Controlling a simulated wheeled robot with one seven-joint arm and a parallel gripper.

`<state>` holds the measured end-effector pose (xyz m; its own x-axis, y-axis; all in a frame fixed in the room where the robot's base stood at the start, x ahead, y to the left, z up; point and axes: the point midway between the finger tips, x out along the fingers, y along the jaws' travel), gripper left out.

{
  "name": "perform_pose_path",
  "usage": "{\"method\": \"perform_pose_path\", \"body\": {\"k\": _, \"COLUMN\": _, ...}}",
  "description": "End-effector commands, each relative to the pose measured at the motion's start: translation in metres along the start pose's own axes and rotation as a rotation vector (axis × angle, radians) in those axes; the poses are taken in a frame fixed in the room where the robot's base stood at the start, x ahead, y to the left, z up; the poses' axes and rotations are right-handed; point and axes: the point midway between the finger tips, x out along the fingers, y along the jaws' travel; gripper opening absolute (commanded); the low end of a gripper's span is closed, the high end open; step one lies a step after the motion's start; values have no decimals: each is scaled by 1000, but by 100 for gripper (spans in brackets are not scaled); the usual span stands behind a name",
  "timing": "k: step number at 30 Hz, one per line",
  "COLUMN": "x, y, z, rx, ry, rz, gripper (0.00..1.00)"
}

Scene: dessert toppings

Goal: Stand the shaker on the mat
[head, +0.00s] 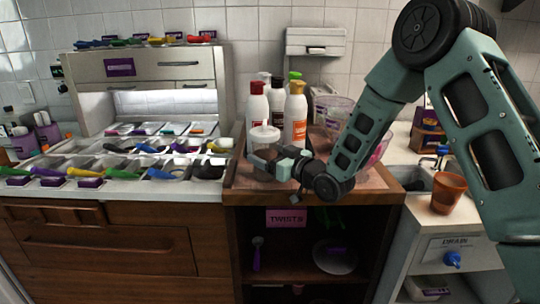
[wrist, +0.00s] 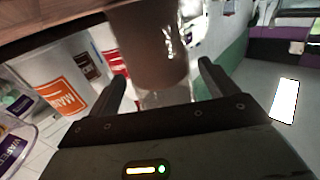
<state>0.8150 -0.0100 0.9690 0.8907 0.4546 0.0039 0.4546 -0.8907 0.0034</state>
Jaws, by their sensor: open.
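The shaker (head: 264,136) is a clear jar with a pale top, near the front left of the wood-edged counter. In the wrist view its brown-filled body (wrist: 150,48) appears between my two fingers, upside down in the picture. My gripper (head: 268,160) is open around the shaker, with a finger on either side; in the wrist view the fingers (wrist: 163,72) show gaps beside the jar. The shaker's base is partly hidden by my gripper in the head view. I cannot clearly pick out the mat; a pinkish-brown surface (head: 370,181) covers the counter top.
Squeeze bottles with red (head: 257,108), black (head: 277,100) and orange caps (head: 296,118) stand close behind the shaker. Clear tubs stand to their right, partly behind my arm. A topping station (head: 130,160) with several colored scoops is left. A brown cup (head: 448,192) stands far right.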

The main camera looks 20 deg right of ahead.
Motion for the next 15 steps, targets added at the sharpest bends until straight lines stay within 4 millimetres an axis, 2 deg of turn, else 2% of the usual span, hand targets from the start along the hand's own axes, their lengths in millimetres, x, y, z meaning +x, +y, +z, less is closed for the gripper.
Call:
{"method": "perform_pose_path", "body": {"k": 5, "x": -24, "y": 1, "z": 0, "rx": 0, "ry": -2, "rz": 3, "gripper": 85}}
{"method": "perform_pose_path", "body": {"k": 15, "x": -94, "y": 0, "z": 0, "rx": 0, "ry": -1, "rz": 2, "gripper": 85}}
